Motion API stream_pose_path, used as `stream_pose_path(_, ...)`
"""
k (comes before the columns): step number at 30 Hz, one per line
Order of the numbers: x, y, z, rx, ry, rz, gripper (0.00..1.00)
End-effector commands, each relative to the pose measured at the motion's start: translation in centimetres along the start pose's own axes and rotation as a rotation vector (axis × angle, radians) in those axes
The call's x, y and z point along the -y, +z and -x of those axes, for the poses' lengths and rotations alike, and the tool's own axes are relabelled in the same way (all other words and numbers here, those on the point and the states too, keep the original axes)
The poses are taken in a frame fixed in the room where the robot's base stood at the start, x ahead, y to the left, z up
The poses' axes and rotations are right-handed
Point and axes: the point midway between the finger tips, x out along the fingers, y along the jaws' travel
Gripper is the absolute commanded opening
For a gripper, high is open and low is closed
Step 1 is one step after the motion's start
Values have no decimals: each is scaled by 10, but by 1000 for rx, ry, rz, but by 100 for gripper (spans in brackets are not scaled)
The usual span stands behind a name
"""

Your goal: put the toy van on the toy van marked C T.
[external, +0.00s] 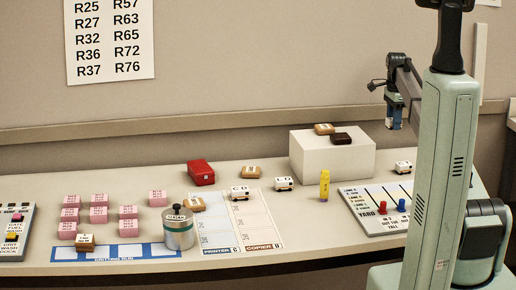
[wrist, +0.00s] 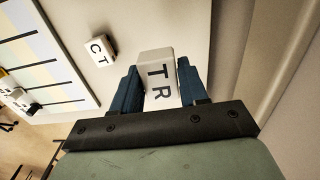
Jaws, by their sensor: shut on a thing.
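My gripper (wrist: 156,85) is shut on a white toy van (wrist: 158,72) marked T R, held between its two blue fingers. In the external view my gripper (external: 394,118) hangs in the air at the right, above the table; the held van cannot be made out there. The toy van marked C T (wrist: 99,50) is white and lies on the table, to the upper left of the held van in the wrist view and apart from it. A white van, seemingly the same one, stands below my gripper in the external view (external: 403,167).
A lane board (external: 372,222) with red and blue pegs lies beside the C T van. A white box (external: 331,158) bears a tan and a dark van. A yellow marker (external: 324,184), other vans (external: 284,184), a tin (external: 179,232) and a red box (external: 201,173) stand further left.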

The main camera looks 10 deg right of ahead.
Motion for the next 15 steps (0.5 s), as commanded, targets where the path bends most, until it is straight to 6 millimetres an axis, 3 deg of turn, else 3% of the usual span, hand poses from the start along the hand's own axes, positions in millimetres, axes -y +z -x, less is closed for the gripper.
stream_pose_path(9, -79, -7, 24, 0, -1, -26, 14)
stream_pose_path(15, -110, -1, 20, 0, 0, -23, 14)
